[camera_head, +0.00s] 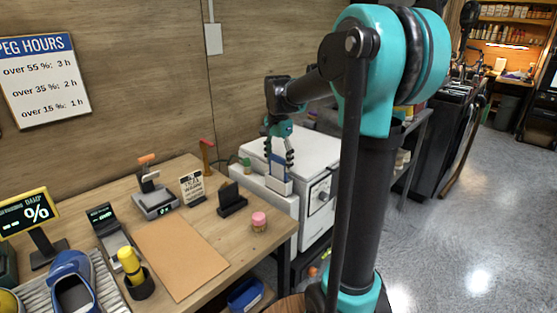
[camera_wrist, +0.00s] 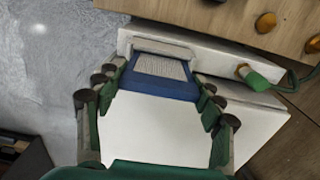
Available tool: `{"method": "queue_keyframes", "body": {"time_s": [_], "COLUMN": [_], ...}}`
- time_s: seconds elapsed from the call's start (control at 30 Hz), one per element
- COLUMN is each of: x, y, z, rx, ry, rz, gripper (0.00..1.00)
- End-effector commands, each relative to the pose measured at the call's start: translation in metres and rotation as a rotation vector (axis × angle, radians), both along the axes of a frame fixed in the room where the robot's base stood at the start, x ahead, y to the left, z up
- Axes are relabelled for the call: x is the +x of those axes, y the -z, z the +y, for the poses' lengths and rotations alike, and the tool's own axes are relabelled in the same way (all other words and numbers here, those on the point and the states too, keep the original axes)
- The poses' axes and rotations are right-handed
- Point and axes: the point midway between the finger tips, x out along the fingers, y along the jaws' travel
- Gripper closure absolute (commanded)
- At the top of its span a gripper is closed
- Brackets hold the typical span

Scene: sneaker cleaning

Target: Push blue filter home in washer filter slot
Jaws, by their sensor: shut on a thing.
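The white washer (camera_head: 318,152) stands beside the right end of the wooden table, with a dial on its front. My gripper (camera_head: 279,168) points down at a pale narrow ledge (camera_head: 258,181) between table and washer. In the wrist view my gripper (camera_wrist: 160,77) is shut on the blue filter (camera_wrist: 161,86), with a finger on each side of its frame. The filter's pale ribbed panel (camera_wrist: 161,67) faces up. Its far end meets the pale slot piece (camera_wrist: 164,48). How deep the filter sits in the slot cannot be told. The washer's white top (camera_wrist: 150,125) fills the lower middle.
A green-capped fitting (camera_wrist: 254,78) sits right of the slot piece. On the table (camera_head: 215,205), a pink-topped jar (camera_head: 259,222), a black stand (camera_head: 231,200) and a small sign (camera_head: 192,188) are near the washer. Open floor (camera_head: 470,220) lies to the right.

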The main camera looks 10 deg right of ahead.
Motion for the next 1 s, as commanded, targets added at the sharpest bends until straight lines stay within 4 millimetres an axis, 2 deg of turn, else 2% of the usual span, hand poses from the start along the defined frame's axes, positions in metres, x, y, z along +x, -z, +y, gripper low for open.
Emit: {"method": "queue_keyframes", "body": {"time_s": [0.77,0.8,0.97,1.0], "x": [0.0,0.0,0.0,0.0], "y": [0.017,0.017,0.017,0.017], "z": [0.0,0.0,0.0,0.0], "rx": [0.0,0.0,0.0,0.0], "ry": [0.0,0.0,0.0,0.0], "rz": [0.0,0.0,0.0,0.0], "gripper": [0.83,0.29,0.09,0.08]}}
